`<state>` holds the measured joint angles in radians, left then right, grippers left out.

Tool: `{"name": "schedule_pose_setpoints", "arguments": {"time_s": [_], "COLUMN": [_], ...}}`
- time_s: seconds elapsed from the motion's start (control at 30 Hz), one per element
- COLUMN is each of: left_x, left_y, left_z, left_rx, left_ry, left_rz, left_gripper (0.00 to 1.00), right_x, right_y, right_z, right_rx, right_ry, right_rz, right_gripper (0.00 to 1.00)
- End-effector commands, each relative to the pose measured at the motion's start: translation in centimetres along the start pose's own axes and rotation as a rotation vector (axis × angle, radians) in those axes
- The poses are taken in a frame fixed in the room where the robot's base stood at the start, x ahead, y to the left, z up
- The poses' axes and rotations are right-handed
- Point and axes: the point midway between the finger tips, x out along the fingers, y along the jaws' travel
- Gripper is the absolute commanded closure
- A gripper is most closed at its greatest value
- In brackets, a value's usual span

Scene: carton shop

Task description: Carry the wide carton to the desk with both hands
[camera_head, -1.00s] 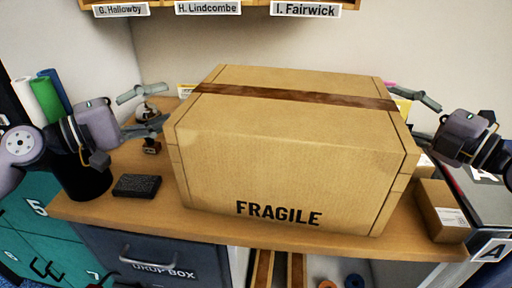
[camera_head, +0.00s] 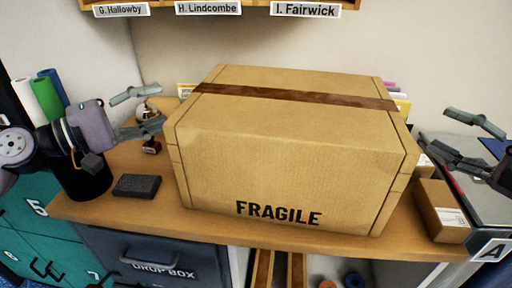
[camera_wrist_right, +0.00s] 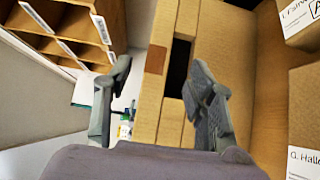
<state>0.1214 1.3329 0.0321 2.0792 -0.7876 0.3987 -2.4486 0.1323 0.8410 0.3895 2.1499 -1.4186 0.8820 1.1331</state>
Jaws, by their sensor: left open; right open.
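The wide carton (camera_head: 290,150), brown with a dark tape strip and FRAGILE on its front, sits upright on the wooden desk (camera_head: 120,208). My left gripper (camera_head: 155,108) is open and empty just left of the carton, apart from it as far as I can tell. My right gripper (camera_head: 438,127) is open and empty, clear of the carton's right side. In the right wrist view, the open fingers of my right gripper (camera_wrist_right: 158,100) are in front of the carton's side (camera_wrist_right: 225,45), which has a dark opening and a brown tape end.
A small labelled box (camera_head: 440,210) stands right of the carton. A black block (camera_head: 137,186) and a dark bin holding rolls (camera_head: 82,175) are at the left. A name-labelled shelf (camera_head: 210,7) is above. Little free desk shows in front of the carton.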

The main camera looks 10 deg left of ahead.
Motion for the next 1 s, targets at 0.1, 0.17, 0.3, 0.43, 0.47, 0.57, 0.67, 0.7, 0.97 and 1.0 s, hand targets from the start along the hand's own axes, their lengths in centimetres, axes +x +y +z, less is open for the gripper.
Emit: {"name": "schedule_pose_setpoints", "arguments": {"time_s": [0.1,0.17,0.3,0.43,0.47,0.57,0.67,0.7,0.97,1.0], "left_x": [0.0,0.0,0.0,0.0,0.0,0.0,0.0,0.0,0.0,0.0], "left_y": [0.0,0.0,0.0,0.0,0.0,0.0,0.5,1.0,5.1,5.6], "left_z": [0.0,0.0,0.0,0.0,0.0,0.0,0.0,0.0,0.0,0.0], "left_rx": [0.000,0.000,0.000,0.000,0.000,0.000,0.000,0.000,0.000,0.000], "left_ry": [0.000,0.000,0.000,0.000,0.000,0.000,0.000,0.000,0.000,0.000], "left_rz": [0.000,0.000,0.000,0.000,0.000,0.000,0.000,0.000,0.000,0.000], "left_gripper": [0.49,0.49,0.49,0.49,0.49,0.49,0.49,0.49,0.49,0.49], "right_x": [-1.2,-1.6,-2.0,-2.0,-2.0,-2.0,-2.0,-2.0,-2.0,-2.0], "right_y": [-0.1,-0.1,0.0,0.0,0.0,0.0,0.5,0.9,5.1,5.6], "right_z": [0.0,0.0,-0.1,-0.1,-0.1,0.0,0.0,0.0,0.0,0.0], "right_rx": [0.000,0.001,-0.001,-0.001,-0.001,-0.001,-0.001,-0.001,-0.001,-0.001], "right_ry": [-0.001,0.000,0.001,0.001,0.001,0.001,0.001,0.001,0.000,0.000], "right_rz": [0.000,0.000,0.000,0.000,0.000,0.000,0.000,0.000,0.000,0.000], "right_gripper": [0.49,0.49,0.49,0.49,0.49,0.49,0.49,0.49,0.49,0.49]}}
